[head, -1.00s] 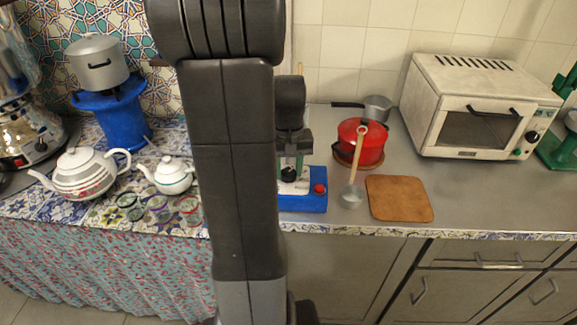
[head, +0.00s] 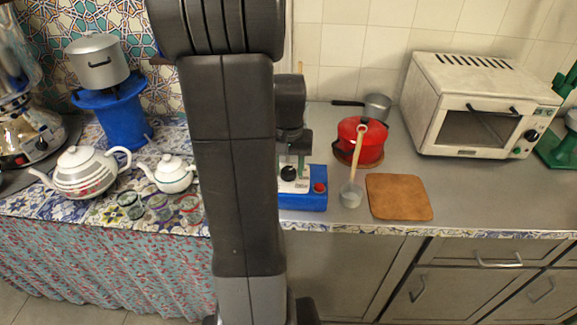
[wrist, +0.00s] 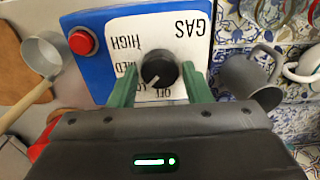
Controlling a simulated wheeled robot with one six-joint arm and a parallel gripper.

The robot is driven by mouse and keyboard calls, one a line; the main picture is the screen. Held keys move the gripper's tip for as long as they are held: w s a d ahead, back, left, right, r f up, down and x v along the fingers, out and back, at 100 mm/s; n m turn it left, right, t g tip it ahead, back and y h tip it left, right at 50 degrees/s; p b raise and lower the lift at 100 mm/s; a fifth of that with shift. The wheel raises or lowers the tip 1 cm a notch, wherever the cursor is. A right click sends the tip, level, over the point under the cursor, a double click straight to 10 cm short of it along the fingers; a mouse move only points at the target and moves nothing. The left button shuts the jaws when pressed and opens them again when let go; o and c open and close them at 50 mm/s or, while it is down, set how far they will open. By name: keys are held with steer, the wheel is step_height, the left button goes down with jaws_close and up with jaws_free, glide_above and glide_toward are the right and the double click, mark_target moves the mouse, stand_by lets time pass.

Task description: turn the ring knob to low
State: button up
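The black round knob (wrist: 160,69) sits on the white GAS panel (wrist: 185,35) of a blue box (wrist: 92,75). The panel is marked HIGH, MED, LOW (partly covered) and OFF. A pale mark on the knob seems to point to the lower left, near LOW, but its exact setting is hard to tell. A red button (wrist: 82,42) is beside the panel. My gripper (wrist: 160,86) is open, with one green finger on each side of the knob; I cannot tell whether they touch it. The knob also shows in the head view (head: 288,173), where my arm hides the box's left part.
A ladle (head: 352,190), red pot (head: 361,142) and brown board (head: 398,197) are right of the box. A white oven (head: 480,105) stands further right. A grey jug (wrist: 250,78) is close to one finger. Teapots (head: 172,174) and glasses (head: 158,207) are on the left.

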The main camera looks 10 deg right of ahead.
mark_target(288, 170)
steer(key=shift+o, duration=1.1)
step_height(288, 170, up, 14)
steer(key=shift+p, duration=0.35)
steer(key=shift+f, duration=0.1)
